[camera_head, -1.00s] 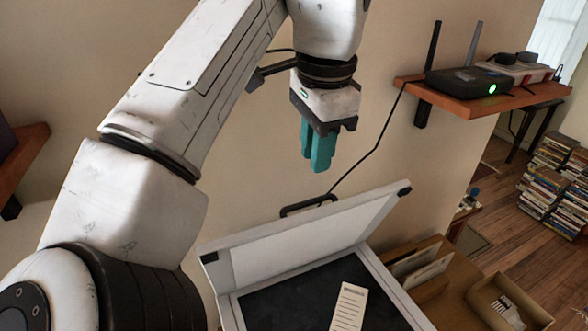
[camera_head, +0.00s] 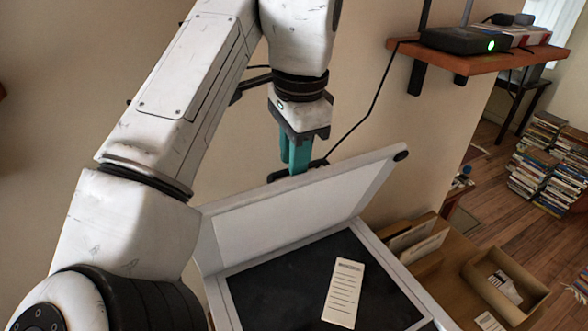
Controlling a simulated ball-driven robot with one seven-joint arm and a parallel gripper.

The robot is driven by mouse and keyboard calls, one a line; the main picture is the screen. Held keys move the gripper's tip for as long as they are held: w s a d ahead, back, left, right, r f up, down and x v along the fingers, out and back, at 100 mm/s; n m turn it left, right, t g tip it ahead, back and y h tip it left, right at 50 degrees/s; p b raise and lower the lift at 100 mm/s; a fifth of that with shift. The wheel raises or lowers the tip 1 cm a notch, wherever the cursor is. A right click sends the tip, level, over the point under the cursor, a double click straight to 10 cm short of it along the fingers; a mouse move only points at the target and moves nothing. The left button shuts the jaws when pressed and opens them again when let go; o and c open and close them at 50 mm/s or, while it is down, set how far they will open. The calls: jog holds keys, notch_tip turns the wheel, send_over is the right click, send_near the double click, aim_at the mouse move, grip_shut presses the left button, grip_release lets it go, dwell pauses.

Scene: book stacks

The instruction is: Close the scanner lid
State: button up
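The scanner lid (camera_head: 290,212) stands raised and tilted, its pale inner face toward me. The scanner bed (camera_head: 270,285) below it is dark, with a light frame and a printed white slip (camera_head: 344,293) lying on it. A black handle (camera_head: 318,164) shows at the lid's top edge, partly hidden by my gripper. My gripper (camera_head: 297,170) points down with teal fingers close together and nothing visible between them. Its fingertips are at the lid's top edge, by the handle. The lid edge hides the very tips, so I cannot tell whether they touch.
A wooden shelf (camera_head: 480,62) with a black router (camera_head: 463,41) is on the wall at upper right. Right of the scanner are a file holder (camera_head: 415,242) and an open box (camera_head: 506,285). Book stacks (camera_head: 540,165) stand on the floor. Wall space left of the lid is clear.

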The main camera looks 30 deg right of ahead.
jog(key=shift+f, duration=0.4)
jog(key=shift+c, duration=0.2)
grip_shut()
